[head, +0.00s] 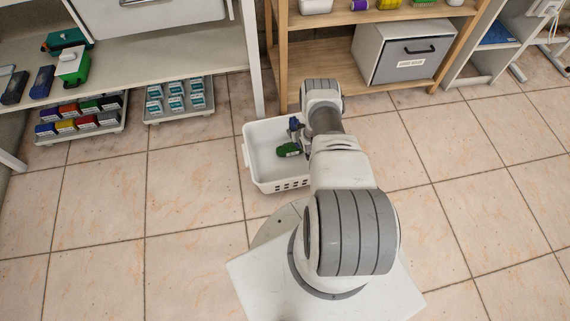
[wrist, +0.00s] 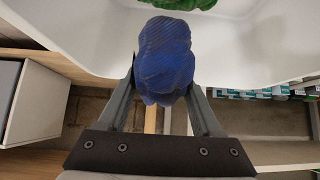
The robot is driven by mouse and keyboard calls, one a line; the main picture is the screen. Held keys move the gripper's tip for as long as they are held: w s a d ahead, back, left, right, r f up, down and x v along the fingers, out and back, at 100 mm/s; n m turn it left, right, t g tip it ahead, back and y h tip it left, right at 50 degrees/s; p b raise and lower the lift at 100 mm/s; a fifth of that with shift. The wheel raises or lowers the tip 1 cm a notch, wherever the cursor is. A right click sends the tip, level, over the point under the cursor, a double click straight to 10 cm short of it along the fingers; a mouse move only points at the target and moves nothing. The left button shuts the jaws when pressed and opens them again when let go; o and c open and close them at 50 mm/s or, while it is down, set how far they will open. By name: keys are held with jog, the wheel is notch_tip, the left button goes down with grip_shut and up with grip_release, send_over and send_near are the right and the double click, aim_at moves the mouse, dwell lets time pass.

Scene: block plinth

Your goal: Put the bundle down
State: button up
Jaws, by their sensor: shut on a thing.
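The blue bundle (wrist: 166,52) is a ribbed, rolled-looking lump. My gripper (wrist: 163,80) is shut on it, with one finger on each side. In the head view the bundle (head: 294,124) shows as a small blue patch over the right part of a white basket (head: 262,170) on the floor; my arm hides most of my gripper there. How high the bundle is above the basket's bottom I cannot tell. A green bundle (head: 289,150) lies in the basket, close to the blue one; it also shows at the top of the wrist view (wrist: 180,4).
A wooden shelf (head: 283,60) with a grey-fronted box (head: 408,60) stands behind the basket. A pale shelf unit (head: 160,58) stands at left, with trays of small boxes (head: 180,98) beneath it. The tiled floor left and right of the basket is clear.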

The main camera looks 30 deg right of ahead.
jog(key=s+a+f+b, duration=0.1)
jog(key=a+f, duration=0.2)
jog(key=s+a+f+b, duration=0.1)
jog(key=a+f, duration=0.2)
jog(key=f, duration=0.1)
jog(key=s+a+f+b, duration=0.2)
jog(key=a+f, duration=0.1)
jog(key=a, duration=0.1)
jog(key=shift+f, duration=0.25)
jog(key=shift+r, duration=0.15)
jog(key=o, duration=1.5)
jog(key=shift+s, duration=0.1)
jog(key=shift+r, duration=0.15)
